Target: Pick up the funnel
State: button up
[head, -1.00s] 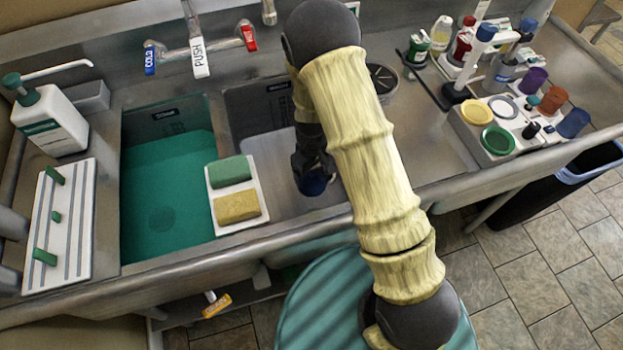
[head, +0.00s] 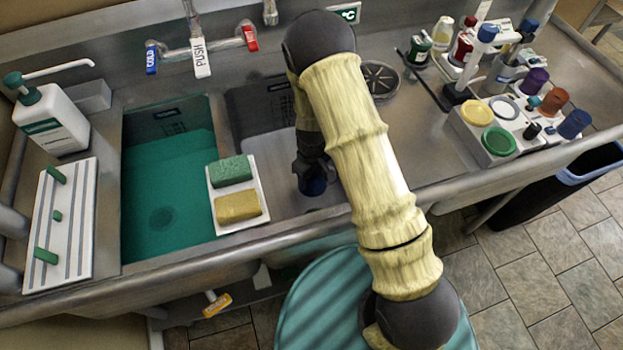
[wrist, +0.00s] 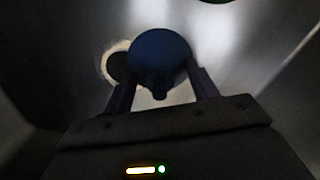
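The funnel is blue and sits low inside the right sink basin (head: 262,135). In the head view only a small dark blue part of the funnel (head: 312,187) shows below my gripper. In the wrist view the funnel (wrist: 160,50) is a dark rounded shape with a short spout pointing toward the camera. My gripper (wrist: 160,78) has its fingers apart, one on each side of the spout, with the tips close to the funnel's body. I see gaps between spout and fingers; contact at the tips is too dark to tell. My arm hides part of the basin.
The left basin holds green liquid (head: 165,195). A white tray (head: 262,211) with two sponges lies by the divider. A holder (head: 468,139) with several coloured cups and bottles stands on the right counter.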

jog(key=c, duration=0.3)
jog(key=shift+s+f, duration=0.1)
jog(key=shift+r, duration=0.3)
jog(key=shift+c, duration=0.8)
notch_tip(320, 180, up, 10)
jog(key=shift+f, duration=0.25)
grip_shut()
